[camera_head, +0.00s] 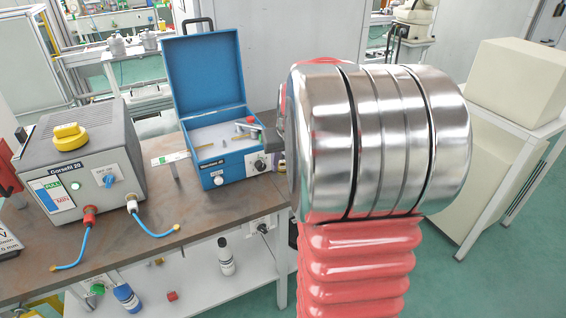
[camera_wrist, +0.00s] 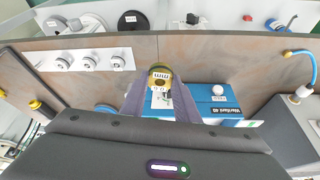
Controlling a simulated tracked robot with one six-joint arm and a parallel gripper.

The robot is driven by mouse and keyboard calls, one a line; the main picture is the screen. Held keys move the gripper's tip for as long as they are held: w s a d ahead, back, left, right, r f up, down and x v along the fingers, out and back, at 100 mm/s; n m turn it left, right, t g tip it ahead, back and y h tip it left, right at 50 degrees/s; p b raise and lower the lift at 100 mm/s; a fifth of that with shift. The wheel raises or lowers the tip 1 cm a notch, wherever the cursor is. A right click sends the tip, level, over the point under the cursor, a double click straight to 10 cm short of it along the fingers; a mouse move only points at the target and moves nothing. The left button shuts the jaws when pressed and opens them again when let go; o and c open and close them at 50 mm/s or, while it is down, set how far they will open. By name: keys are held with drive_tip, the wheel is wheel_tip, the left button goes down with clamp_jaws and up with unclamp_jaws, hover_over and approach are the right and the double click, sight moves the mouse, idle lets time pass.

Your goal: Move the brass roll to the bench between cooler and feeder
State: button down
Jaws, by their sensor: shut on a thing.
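In the wrist view, the brass roll (camera_wrist: 159,74) is between the two grey fingers of my gripper (camera_wrist: 158,92), which is shut on it. It is over the brown bench, by the edge of the blue box; its height is unclear. In the head view, my finger ends (camera_head: 252,129) show at the right edge of the open blue box (camera_head: 234,168), and my arm hides the rest. A grey unit with a yellow knob, labelled Gorsefil 20 (camera_head: 80,172), stands left on the bench (camera_head: 185,208). I cannot tell which box is cooler or feeder.
Bare bench lies between the two boxes, with a small upright sign (camera_head: 171,160) towards the back. Blue hoses (camera_head: 148,230) lie in front of the grey unit. A white strip with three round pieces (camera_wrist: 90,61) shows left in the wrist view. Bottles (camera_head: 226,257) stand on the lower shelf.

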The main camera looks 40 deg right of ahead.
drive_tip(key=w+a+f+n, duration=0.1)
drive_tip(key=w+a+f, duration=0.25)
drive_tip(key=a, duration=0.35)
drive_tip(key=w+a+f+n, duration=0.1)
drive_tip(key=w+a+f, duration=0.2)
drive_tip(key=w+a, duration=0.35)
drive_tip(key=a+f+n+y, duration=0.1)
drive_tip(key=a+f, duration=0.1)
drive_tip(key=a, duration=0.8)
drive_tip(key=a+f+n+y, duration=0.1)
drive_tip(key=a+f+n, duration=0.1)
drive_tip(key=a, duration=0.7)
drive_tip(key=shift+w+a+f+t, duration=0.3)
drive_tip(key=shift+w+a+f, duration=0.1)
drive_tip(key=shift+f, duration=0.1)
drive_tip(key=shift+d, duration=0.15)
